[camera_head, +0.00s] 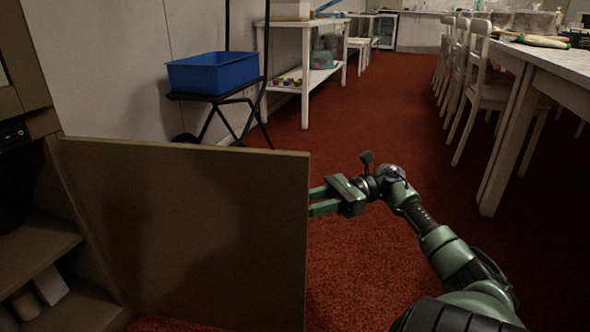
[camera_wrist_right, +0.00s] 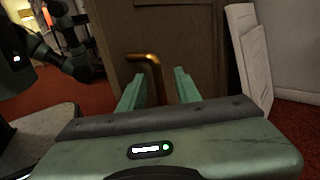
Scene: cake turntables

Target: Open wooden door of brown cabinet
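The brown cabinet (camera_head: 22,102) stands at the left edge of the head view. Its wooden door (camera_head: 205,235) is swung wide out, and shelves inside show. My right gripper (camera_head: 319,200) is at the door's free edge, its fingertips partly hidden behind the door. In the right wrist view, the gripper (camera_wrist_right: 158,88) has its fingers apart. A brass handle (camera_wrist_right: 154,68) on the door's brown face (camera_wrist_right: 192,40) shows between the fingers, nearer the left one. Whether a finger touches it I cannot tell. My left gripper cannot be made out in either view.
A blue bin (camera_head: 213,74) sits on a black stand behind the door. A white shelf table (camera_head: 290,87) is further back. White chairs (camera_head: 487,95) and a long table (camera_head: 560,62) line the right. Red carpet (camera_head: 390,135) between them is clear.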

